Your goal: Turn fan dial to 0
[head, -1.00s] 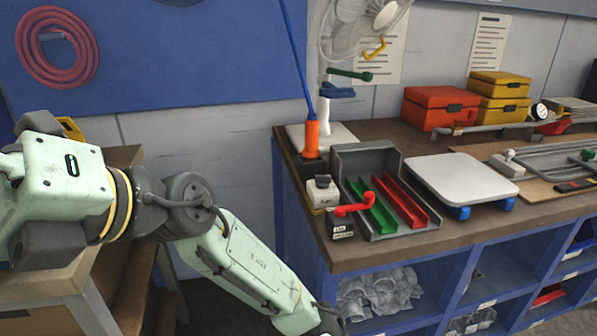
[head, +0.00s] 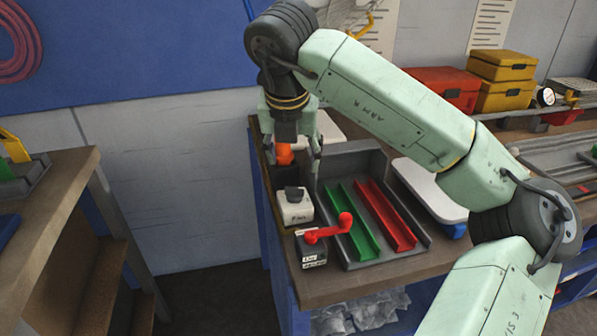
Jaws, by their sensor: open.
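The fan dial is a black knob (head: 294,193) on top of a small white box (head: 297,211) with a dark label, at the left end of the workbench. The number it points to is too small to read. My gripper (head: 294,158) hangs pointing down just behind and above the box in the head view. It is open and empty, apart from the knob. The fan at the back is mostly hidden behind my arm.
A red crank (head: 328,229) on a small box stands in front of the dial. A grey tray (head: 372,261) with green and red channels lies to its right. An orange handle (head: 284,154) is close behind my gripper. Red and yellow boxes (head: 502,66) stand at the back right.

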